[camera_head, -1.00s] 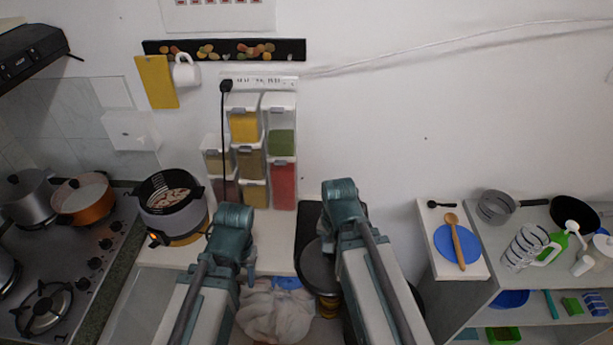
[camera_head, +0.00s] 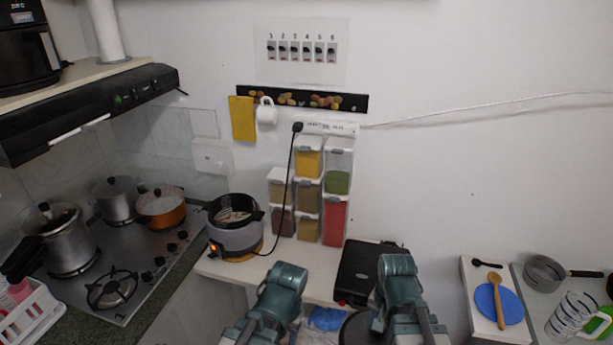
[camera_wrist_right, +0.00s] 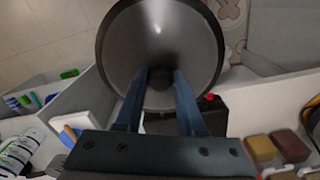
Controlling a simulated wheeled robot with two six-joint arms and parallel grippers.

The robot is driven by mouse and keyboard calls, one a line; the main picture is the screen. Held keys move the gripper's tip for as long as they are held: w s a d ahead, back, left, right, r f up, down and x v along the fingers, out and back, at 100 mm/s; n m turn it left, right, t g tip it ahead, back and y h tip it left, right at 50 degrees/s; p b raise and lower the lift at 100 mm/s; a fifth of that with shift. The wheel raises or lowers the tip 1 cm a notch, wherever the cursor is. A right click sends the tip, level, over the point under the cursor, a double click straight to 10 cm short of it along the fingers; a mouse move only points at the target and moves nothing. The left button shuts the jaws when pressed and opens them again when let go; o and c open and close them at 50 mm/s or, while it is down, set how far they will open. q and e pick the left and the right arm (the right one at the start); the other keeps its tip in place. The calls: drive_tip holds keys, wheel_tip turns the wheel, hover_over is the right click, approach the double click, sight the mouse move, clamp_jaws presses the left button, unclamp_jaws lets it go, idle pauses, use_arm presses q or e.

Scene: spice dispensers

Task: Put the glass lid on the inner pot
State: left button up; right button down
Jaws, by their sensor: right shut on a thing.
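My right gripper (camera_wrist_right: 161,78) is shut on the knob of the round glass lid (camera_wrist_right: 160,35), which fills the top of the right wrist view. Part of the dark lid shows low in the head view (camera_head: 353,332), beside my right arm. The grey cooker (camera_head: 235,239) stands at the left end of the white counter, with a small orange light on its front. Its dark opening (camera_head: 232,209) is uncovered and has pale, patterned contents. I cannot tell the inner pot apart from the cooker's rim.
Stacked spice dispensers (camera_head: 309,200) stand against the wall right of the cooker, with a black cable (camera_head: 289,185) hanging between. A black appliance (camera_head: 362,270) stands on the counter near my right arm. The stove (camera_head: 128,262) with pots is at left; a blue plate (camera_head: 485,301) is at right.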

sight(378, 341)
drive_tip(key=shift+s+f+b, duration=0.25)
drive_tip(key=shift+s+b, duration=0.05)
drive_tip(key=shift+b, duration=0.05)
drive_tip(key=shift+s+f, duration=0.1)
drive_tip(key=shift+f, duration=0.1)
drive_tip(key=shift+w+f+b, duration=0.35)
drive_tip(key=shift+f+b, duration=0.45)
drive_tip(key=shift+b, duration=0.05)
wheel_tip(378, 341, down, 3)
drive_tip(key=b, duration=0.2)
drive_tip(key=shift+s+r+b, duration=0.15)
drive_tip(key=shift+r+b, duration=0.05)
drive_tip(key=shift+b, duration=0.2)
drive_tip(key=shift+f+b, duration=0.65)
drive_tip(key=shift+f, duration=0.05)
drive_tip(key=shift+r, duration=0.1)
